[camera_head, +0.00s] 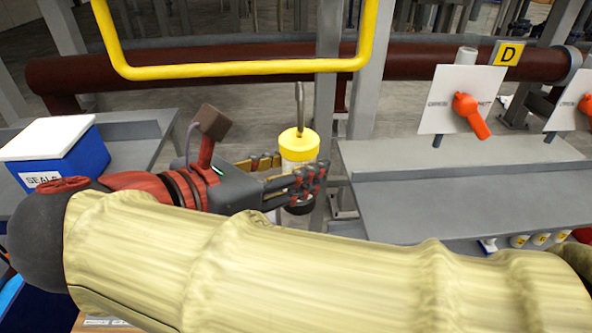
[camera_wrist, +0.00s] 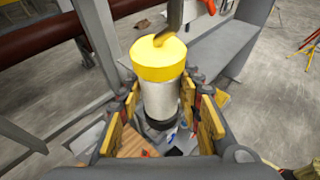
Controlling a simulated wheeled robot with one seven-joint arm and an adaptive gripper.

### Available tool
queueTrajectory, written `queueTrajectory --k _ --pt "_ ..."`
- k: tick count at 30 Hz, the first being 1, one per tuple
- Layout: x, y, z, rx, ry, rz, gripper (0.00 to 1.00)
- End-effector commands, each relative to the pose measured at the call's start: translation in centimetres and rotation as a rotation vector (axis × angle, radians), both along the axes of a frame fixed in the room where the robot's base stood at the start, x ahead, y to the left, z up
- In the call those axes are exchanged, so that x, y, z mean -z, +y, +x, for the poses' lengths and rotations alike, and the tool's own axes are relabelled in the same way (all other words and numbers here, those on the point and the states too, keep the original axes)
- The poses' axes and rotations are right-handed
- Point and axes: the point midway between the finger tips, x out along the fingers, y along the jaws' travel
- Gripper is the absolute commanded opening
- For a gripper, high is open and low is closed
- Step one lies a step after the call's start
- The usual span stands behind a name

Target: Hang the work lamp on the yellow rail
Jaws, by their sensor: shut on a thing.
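The work lamp (camera_head: 299,148) has a yellow top, a pale cylindrical body, a dark base and a metal hook standing up from its top. It is upright between the fingers of my gripper (camera_head: 290,178), which is shut on its body. In the wrist view the lamp (camera_wrist: 160,85) stands between the two yellow-padded fingers of my gripper (camera_wrist: 160,120). The yellow rail (camera_head: 240,69) runs across the upper part of the head view, with uprights at both ends. In that view the hook tip shows just below the rail's bar, apart from it. The depth between them is hard to tell.
A blue box with a white lid (camera_head: 60,150) stands on the left bench. A grey bench (camera_head: 460,190) lies at right, with orange-handled valves (camera_head: 468,108) on white plates behind it. A dark red pipe (camera_head: 200,72) runs behind the rail. A grey post (camera_head: 327,110) stands behind the lamp.

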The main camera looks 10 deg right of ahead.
Motion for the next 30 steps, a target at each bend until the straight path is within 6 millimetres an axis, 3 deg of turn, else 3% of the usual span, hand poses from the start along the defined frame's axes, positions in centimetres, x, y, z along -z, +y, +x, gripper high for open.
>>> queueTrajectory --k 30 --pt "-2.3 -0.2 5.0 0.001 0.0 0.0 0.02"
